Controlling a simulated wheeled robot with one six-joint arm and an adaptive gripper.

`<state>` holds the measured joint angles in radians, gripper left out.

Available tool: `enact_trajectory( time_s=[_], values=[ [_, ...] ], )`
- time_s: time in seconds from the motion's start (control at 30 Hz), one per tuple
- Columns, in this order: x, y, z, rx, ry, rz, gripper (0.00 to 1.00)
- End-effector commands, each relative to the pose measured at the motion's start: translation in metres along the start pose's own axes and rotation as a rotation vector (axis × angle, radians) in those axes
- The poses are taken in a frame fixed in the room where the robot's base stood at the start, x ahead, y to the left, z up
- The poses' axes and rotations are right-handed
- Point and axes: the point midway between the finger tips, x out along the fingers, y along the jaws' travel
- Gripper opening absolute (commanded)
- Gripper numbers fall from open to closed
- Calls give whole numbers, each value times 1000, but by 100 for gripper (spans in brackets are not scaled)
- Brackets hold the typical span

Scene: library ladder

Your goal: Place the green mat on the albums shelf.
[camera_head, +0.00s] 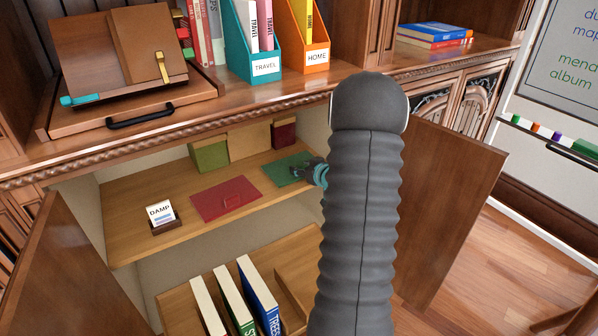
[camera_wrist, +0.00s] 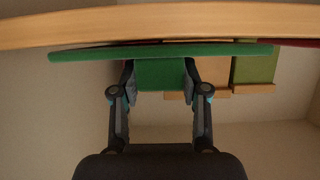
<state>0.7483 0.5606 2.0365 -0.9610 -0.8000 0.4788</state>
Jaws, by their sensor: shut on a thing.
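The green mat (camera_head: 284,168) is at the right of the upper shelf (camera_head: 150,222) inside the open cabinet, beside the red mat (camera_head: 226,199). My gripper (camera_head: 316,172) is at its right edge, partly hidden by my arm. In the wrist view, which looks upside down, my gripper (camera_wrist: 161,77) is shut on the mat's green tab, and the flat mat (camera_wrist: 90,54) lies along the shelf board (camera_wrist: 120,24). Whether it touches the board or hovers just over it, I cannot tell. No label marks which shelf is for albums.
A DAMP sign (camera_head: 161,215) stands at the shelf's left. A green box (camera_head: 209,154), tan box (camera_head: 249,141) and dark red box (camera_head: 284,133) stand behind the mats. Books (camera_head: 234,298) stand below. Open doors (camera_head: 447,210) flank the cabinet.

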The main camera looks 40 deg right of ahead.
Motion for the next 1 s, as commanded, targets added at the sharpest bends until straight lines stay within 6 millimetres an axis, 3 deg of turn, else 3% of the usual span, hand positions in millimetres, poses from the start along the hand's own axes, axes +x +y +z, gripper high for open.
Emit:
enact_trajectory(
  time_s=[0.37, 0.4, 0.5, 0.87, 1.0],
  values=[
    [2, 0, 5, -1, 1, 0, 11],
    [3, 0, 5, -1, 1, 0, 47],
    [2, 0, 4, -1, 1, -1, 70],
    [1, 0, 0, -2, 1, -1, 70],
    [-14, 1, 1, -1, 1, 2, 70]
  ],
)
